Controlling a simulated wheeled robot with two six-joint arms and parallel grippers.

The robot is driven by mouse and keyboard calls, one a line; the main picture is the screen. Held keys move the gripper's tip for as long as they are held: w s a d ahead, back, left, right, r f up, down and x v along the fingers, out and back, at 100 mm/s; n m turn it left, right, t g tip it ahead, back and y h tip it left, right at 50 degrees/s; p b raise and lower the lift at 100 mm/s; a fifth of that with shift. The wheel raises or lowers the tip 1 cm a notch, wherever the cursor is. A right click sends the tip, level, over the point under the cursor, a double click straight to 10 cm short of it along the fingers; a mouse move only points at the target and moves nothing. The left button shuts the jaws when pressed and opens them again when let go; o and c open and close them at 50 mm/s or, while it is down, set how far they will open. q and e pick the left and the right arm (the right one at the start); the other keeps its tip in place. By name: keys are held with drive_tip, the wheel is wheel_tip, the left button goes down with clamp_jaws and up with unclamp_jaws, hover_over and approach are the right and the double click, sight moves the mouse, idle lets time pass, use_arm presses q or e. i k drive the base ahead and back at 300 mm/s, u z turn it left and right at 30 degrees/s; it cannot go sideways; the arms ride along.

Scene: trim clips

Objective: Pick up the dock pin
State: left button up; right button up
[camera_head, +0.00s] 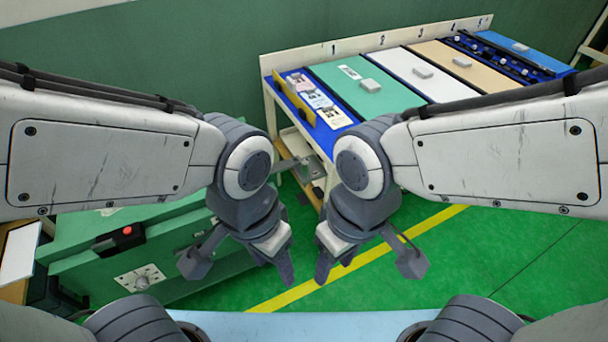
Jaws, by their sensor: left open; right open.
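I cannot make out a dock pin for certain in the head view. A small grey metal fitting (312,168) sits at the near left end of the numbered table, partly hidden by my arms. Its details are too small to tell. My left gripper (284,267) hangs over the green floor near the middle of the picture, pointing down. My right gripper (324,265) hangs just to the right of it, also pointing down. Both are open with nothing seen in them, and apart from the table.
The numbered table (268,70) holds coloured panels with small grey blocks and a blue tray with cards. A green machine (180,245) with a red button (127,231) stands at left. A light blue surface (300,325) lies at the bottom. Green floor at right is clear.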

sight(304, 165)
drive_tip(key=z, duration=0.15)
drive_tip(key=k, duration=0.35)
drive_tip(key=u, duration=1.55)
drive_tip(key=i, duration=0.7)
drive_tip(key=z, duration=0.9)
drive_tip(key=i, duration=0.7)
drive_tip(key=z, duration=0.75)
